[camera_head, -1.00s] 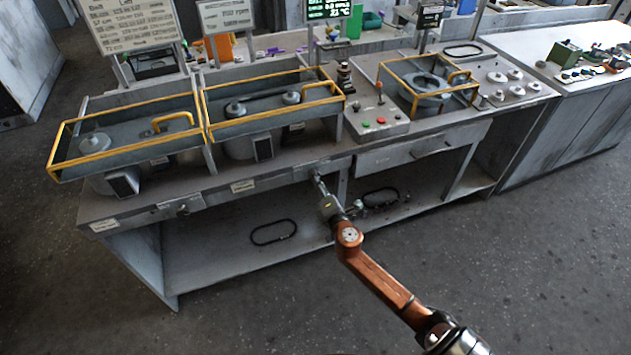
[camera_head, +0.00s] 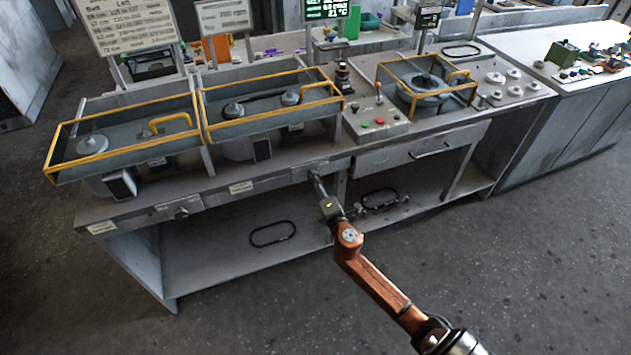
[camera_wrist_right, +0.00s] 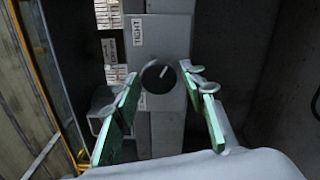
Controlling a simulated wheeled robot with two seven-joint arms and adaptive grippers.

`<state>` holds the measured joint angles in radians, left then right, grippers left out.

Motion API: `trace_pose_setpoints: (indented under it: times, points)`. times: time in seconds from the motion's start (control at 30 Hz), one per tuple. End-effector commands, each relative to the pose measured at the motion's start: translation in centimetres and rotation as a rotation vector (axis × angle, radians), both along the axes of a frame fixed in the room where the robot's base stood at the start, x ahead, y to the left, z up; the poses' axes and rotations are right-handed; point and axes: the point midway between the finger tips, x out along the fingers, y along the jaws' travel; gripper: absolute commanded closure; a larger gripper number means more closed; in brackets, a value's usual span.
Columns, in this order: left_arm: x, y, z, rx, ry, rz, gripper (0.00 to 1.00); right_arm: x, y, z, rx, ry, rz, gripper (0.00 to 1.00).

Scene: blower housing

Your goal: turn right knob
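The right knob (camera_wrist_right: 158,76) is a round black dial with a light pointer mark, on a grey panel under a label reading "RIGHT" (camera_wrist_right: 137,32). In the right wrist view, my right gripper (camera_wrist_right: 160,77) is open, with one green-padded finger on each side of the knob. I see no contact, and cannot tell whether the fingertips reach around it. In the head view, my right gripper (camera_head: 317,182) is at the bench's front edge, below the middle, and hides the knob there. My left gripper is not in view.
The grey bench (camera_head: 225,180) carries yellow-railed trays (camera_head: 125,140) and a box with buttons and a lever (camera_head: 375,124). Another dark knob (camera_head: 181,213) is on the front edge at left. Black belts (camera_head: 272,234) lie on the lower shelf. The floor in front is clear.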

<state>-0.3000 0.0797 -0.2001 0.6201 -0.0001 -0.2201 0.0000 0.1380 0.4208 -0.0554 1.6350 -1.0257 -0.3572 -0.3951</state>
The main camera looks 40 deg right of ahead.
Motion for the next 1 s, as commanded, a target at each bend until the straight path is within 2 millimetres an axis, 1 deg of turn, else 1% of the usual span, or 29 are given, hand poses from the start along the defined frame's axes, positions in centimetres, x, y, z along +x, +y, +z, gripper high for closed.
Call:
trace_pose_setpoints:
  times: [0.03,0.1,0.37,0.47,0.57,0.8,1.0]
  points:
    - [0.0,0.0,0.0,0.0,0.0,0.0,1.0,0.0,0.0,0.0,0.0,-0.001,0.0,0.56]
    - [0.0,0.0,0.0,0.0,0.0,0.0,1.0,0.0,0.0,0.0,0.0,-0.001,0.0,0.52]
    - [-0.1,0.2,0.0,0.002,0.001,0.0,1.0,0.0,0.0,0.1,-0.001,-0.002,0.001,0.52]
    - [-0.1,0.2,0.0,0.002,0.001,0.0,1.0,-0.5,0.2,0.1,0.0,-0.002,0.001,0.52]
    - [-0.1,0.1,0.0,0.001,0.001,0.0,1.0,-1.8,0.4,0.0,0.0,-0.001,0.001,0.52]
    - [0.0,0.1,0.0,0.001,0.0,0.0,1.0,-6.7,1.6,-0.1,0.001,0.001,0.0,0.52]
    - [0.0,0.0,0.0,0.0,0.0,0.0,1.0,-10.0,2.4,0.0,0.001,0.001,0.0,0.52]
